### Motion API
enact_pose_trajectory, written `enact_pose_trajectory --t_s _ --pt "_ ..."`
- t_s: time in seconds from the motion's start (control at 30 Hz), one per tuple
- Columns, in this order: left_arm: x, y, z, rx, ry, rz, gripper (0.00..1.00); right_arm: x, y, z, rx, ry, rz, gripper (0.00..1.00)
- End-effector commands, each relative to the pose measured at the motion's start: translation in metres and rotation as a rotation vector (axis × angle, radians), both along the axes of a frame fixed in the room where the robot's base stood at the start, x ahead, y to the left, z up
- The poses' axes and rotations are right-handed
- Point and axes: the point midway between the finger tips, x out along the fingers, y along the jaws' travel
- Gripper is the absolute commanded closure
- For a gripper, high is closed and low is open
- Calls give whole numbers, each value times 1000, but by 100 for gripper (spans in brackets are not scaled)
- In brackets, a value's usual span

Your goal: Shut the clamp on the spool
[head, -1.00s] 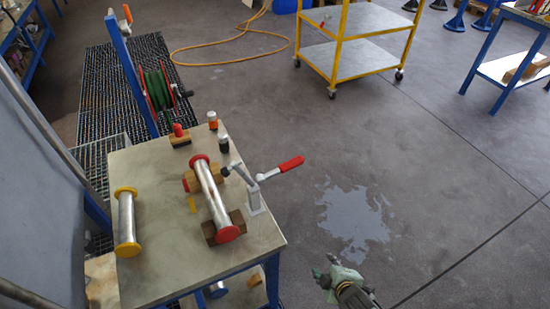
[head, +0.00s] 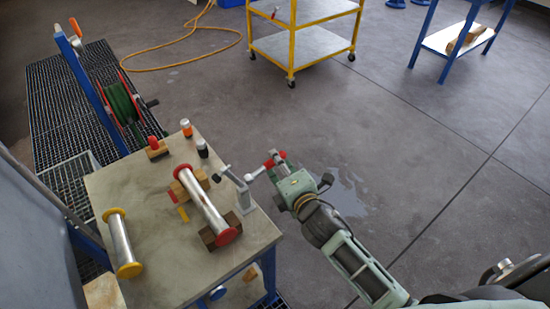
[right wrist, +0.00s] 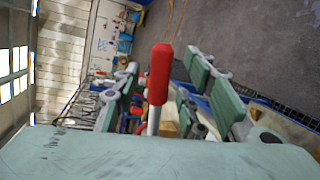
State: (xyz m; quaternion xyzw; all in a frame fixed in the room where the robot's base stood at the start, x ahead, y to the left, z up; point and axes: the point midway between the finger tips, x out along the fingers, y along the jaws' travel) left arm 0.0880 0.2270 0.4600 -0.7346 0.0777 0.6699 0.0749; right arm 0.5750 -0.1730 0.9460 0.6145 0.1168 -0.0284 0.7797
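The spool (head: 205,205), a metal tube with red flanged ends, lies across wooden blocks on the table. The grey clamp (head: 241,187) stands beside it at the table's right edge, its lever pointing away from the spool. The clamp's red handle (head: 282,154) is partly covered by my right gripper (head: 285,172) in the head view. In the right wrist view the red handle (right wrist: 160,75) stands between the fingers of my right gripper (right wrist: 163,95), with gaps on both sides, so the gripper is open around it. My left gripper is not in view.
A yellow-flanged spool (head: 122,243) lies at the table's left. Two small bottles (head: 186,128) and a wooden block with a red knob (head: 156,148) stand at the back. A hose reel (head: 120,103) is behind the table (head: 165,270).

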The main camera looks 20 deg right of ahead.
Motion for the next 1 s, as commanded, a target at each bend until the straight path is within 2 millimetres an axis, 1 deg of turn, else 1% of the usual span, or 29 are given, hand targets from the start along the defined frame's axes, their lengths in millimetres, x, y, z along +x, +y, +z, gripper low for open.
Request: enact_pose_trajectory --t_s 0.03,0.1,0.2,0.53,0.9,0.97,1.0 --pt "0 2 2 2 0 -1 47 7 1 0 1 -1 0 62" --pt "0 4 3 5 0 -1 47 13 2 -2 2 -1 0 62" --pt "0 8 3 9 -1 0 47 19 2 -4 1 1 0 62" --pt "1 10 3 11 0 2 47 22 2 -5 1 0 0 62" --pt "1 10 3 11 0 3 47 22 2 -5 1 0 0 94" --pt "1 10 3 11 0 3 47 22 2 -5 1 0 0 99" --pt "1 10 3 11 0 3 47 22 2 -5 1 0 0 100"
